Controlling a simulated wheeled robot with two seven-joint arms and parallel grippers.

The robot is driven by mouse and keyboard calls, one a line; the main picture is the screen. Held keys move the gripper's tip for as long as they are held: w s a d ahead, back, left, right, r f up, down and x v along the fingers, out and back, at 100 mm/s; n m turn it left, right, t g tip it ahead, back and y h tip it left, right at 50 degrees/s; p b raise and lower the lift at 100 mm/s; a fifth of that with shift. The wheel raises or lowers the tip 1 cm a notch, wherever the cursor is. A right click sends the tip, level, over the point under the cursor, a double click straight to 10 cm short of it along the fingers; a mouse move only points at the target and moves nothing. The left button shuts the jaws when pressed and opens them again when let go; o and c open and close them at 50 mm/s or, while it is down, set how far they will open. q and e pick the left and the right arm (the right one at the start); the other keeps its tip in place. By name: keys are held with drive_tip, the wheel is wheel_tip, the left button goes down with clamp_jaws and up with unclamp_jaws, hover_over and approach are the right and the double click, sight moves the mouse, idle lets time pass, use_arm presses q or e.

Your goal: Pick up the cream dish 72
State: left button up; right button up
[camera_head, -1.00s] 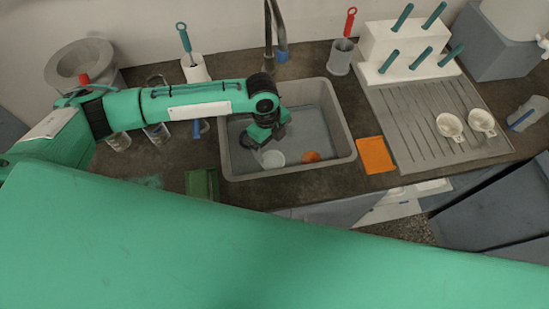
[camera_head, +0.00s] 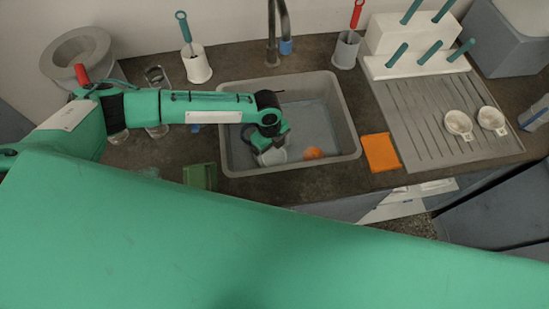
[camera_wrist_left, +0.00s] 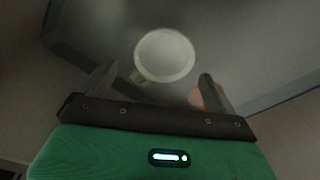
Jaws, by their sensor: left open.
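A pale cream dish (camera_head: 275,158), round with a short handle, lies in the grey sink (camera_head: 348,145). In the left wrist view the dish (camera_wrist_left: 165,56) is whole, ahead of the fingers, with its handle towards the left finger. No number is legible on it. My left gripper (camera_head: 266,143) is inside the sink, above the dish and partly hiding it in the head view. In the left wrist view the left gripper (camera_wrist_left: 156,85) is open with nothing between its fingers. My right gripper is not in view.
An orange round item (camera_head: 313,153) lies in the sink beside the dish, close to the right finger in the wrist view. A faucet (camera_head: 272,40) stands behind the sink. Two similar dishes (camera_head: 458,123) lie on the drainboard (camera_head: 400,125). An orange cloth (camera_head: 380,152) lies right of the sink.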

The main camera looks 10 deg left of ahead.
sight(276, 162)
use_arm(q)
drive_tip(key=f, duration=0.2)
drive_tip(key=d+f, duration=0.1)
drive_tip(key=shift+s+f+p, duration=0.1)
drive_tip(key=shift+f+p, duration=0.25)
drive_tip(key=shift+p, duration=0.05)
drive_tip(key=shift+f, duration=0.6)
drive_tip(key=c, duration=1.2)
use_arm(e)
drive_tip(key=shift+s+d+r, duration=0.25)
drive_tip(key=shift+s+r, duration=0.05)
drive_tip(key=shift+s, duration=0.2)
use_arm(q)
drive_tip(key=shift+r, duration=0.2)
